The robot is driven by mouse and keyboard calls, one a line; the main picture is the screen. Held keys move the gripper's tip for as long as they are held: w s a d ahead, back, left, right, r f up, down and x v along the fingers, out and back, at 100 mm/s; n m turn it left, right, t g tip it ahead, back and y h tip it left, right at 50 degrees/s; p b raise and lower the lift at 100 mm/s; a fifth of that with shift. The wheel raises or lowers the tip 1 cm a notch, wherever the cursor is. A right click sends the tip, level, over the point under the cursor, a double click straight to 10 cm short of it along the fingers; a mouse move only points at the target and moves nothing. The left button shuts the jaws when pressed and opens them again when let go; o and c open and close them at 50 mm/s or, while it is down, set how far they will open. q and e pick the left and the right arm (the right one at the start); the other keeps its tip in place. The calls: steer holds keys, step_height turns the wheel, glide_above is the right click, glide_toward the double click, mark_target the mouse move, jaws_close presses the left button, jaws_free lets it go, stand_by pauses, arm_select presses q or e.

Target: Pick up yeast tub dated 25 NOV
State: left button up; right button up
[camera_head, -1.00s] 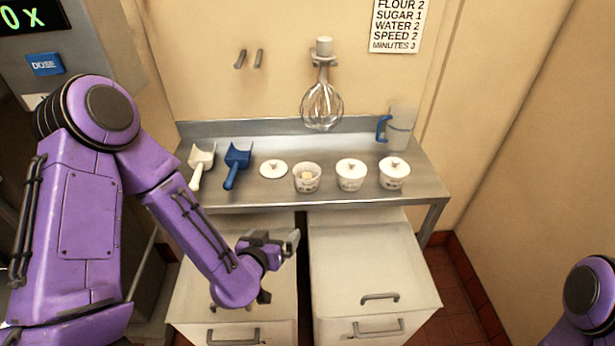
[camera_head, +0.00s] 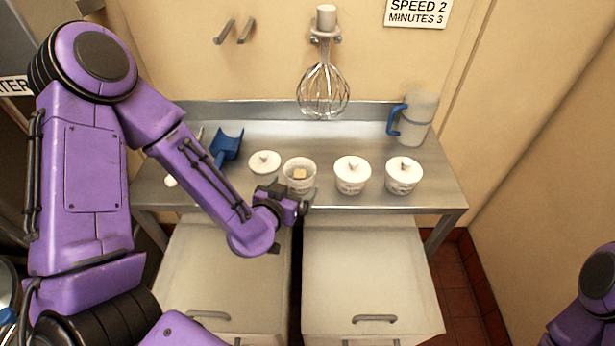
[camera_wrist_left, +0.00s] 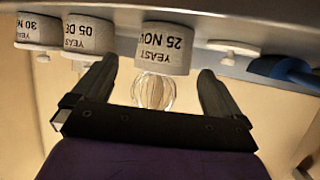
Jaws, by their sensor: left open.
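The yeast tub dated 25 NOV (camera_wrist_left: 163,48) appears upside down in the left wrist view, its label facing my gripper. By its place in the row, it is the open white tub (camera_head: 300,187) with a pale block inside in the head view. My left gripper (camera_wrist_left: 157,70) is open and empty, its two fingers spread to either side of this tub's image. In the head view my left gripper (camera_head: 304,201) is just in front of the tub, near the counter's front edge. My right gripper is out of view.
Lidded tubs marked 05 DE (camera_wrist_left: 87,35) and 30 N (camera_wrist_left: 38,30) stand beside it; the rest of their dates is cut off. A loose lid (camera_head: 264,162) and blue scoop (camera_head: 227,147) lie left. A jug (camera_head: 418,118) stands right. A whisk (camera_head: 323,92) hangs behind.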

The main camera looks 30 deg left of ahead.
mark_target(293, 184)
arm_select(q)
steer(key=b, duration=0.2)
steer(key=a+f+b, duration=0.1)
steer(key=b, duration=0.1)
steer(key=shift+w+f+b, duration=0.25)
steer(key=shift+w+b, duration=0.1)
steer(key=shift+x, duration=1.15)
steer(key=x, duration=0.4)
steer(key=shift+w+d+r+p, duration=0.1)
steer(key=shift+w+r+p, duration=0.05)
steer(key=shift+w+p, duration=0.2)
steer(key=shift+w, duration=0.35)
steer(key=c, duration=0.8)
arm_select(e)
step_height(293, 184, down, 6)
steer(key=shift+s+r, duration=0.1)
